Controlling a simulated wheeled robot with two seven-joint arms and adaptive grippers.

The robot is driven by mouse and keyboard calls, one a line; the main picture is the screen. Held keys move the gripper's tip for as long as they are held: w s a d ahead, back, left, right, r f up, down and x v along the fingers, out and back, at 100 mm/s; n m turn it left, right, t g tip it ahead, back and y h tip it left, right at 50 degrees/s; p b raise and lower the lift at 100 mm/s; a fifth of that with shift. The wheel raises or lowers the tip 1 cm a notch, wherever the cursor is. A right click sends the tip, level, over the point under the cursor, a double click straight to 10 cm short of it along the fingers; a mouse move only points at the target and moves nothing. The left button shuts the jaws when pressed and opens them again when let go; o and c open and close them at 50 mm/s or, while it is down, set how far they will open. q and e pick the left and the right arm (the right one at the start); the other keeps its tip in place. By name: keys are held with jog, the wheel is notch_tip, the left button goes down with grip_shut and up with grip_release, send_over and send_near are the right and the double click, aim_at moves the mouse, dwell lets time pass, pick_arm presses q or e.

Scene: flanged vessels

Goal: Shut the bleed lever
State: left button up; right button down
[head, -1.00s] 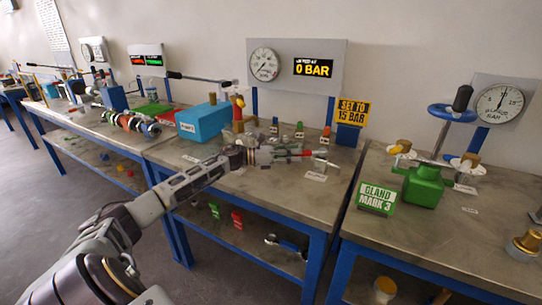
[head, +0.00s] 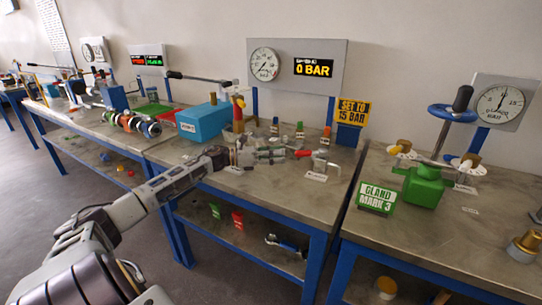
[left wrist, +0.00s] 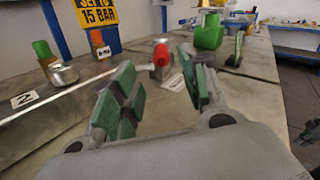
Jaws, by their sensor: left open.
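A lever with a red grip (head: 303,153) stands on the middle bench, and I take it for the bleed lever. In the left wrist view its red end (left wrist: 161,55) shows beyond and between my fingers. A thin metal rod runs from the left towards it. My left gripper (head: 278,154) is just left of the red grip in the head view. Its green-padded fingers (left wrist: 157,78) are spread and hold nothing. They appear apart from the red end. The lever's base is partly hidden by the gripper. My right gripper is not in view.
A gauge panel (head: 296,66) reading 0 BAR stands behind. A yellow "set to 15 bar" sign (head: 353,112) is at the back right. A blue box (head: 203,122) stands left of the gripper. Small coloured-top posts (head: 299,130) line the back. The bench front is fairly clear.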

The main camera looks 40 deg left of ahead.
pick_arm(q)
jog(key=shift+v, duration=1)
